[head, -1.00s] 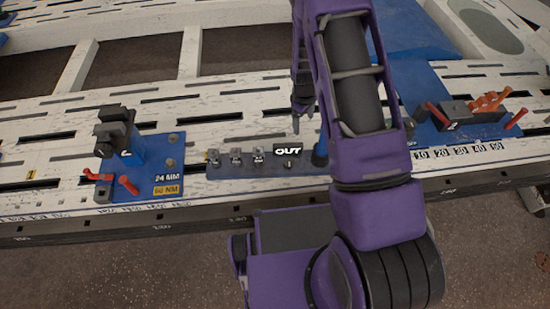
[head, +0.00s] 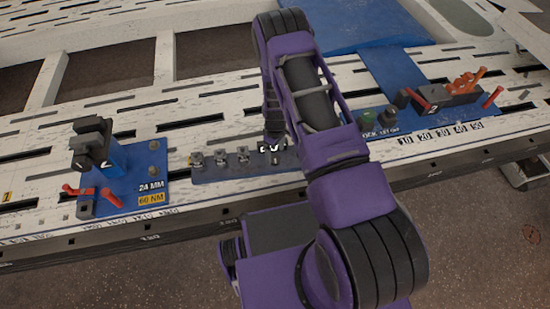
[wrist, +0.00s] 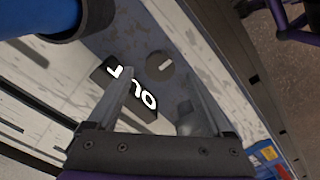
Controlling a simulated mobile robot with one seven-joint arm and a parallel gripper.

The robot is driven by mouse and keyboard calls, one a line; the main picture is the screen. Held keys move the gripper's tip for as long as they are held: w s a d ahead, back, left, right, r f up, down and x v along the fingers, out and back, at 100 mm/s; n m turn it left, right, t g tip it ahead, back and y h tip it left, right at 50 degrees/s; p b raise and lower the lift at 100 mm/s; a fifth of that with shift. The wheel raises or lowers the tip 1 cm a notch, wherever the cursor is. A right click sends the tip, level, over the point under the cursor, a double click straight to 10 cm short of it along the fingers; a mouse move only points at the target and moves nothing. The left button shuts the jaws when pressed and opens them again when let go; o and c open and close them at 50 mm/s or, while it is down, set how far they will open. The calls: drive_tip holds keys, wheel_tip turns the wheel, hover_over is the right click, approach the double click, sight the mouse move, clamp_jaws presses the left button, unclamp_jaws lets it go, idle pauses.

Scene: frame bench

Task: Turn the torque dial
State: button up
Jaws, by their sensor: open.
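A round grey dial (wrist: 162,66) with a short white mark sits on a dark grey panel beside a black OUT label (wrist: 130,88) in the wrist view. I cannot read anything that names it the torque dial. In the head view the panel (head: 210,174) lies on the bench's front edge, with the OUT label partly covered. My gripper (wrist: 160,86) is open, its fingers apart over the panel, with one finger crossing the label. The dial shows beyond and between the fingertips, and nothing is held. My gripper (head: 273,142) is mostly hidden behind my arm in the head view.
Several small fittings (head: 221,157) line the panel's left part. A blue station (head: 120,185) marked 24 MM and 60 NM stands left. A blue cylinder (wrist: 38,14) is close to my wrist camera.

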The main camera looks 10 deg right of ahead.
sight(275, 159)
drive_tip(key=shift+f, duration=1.8)
clamp_jaws()
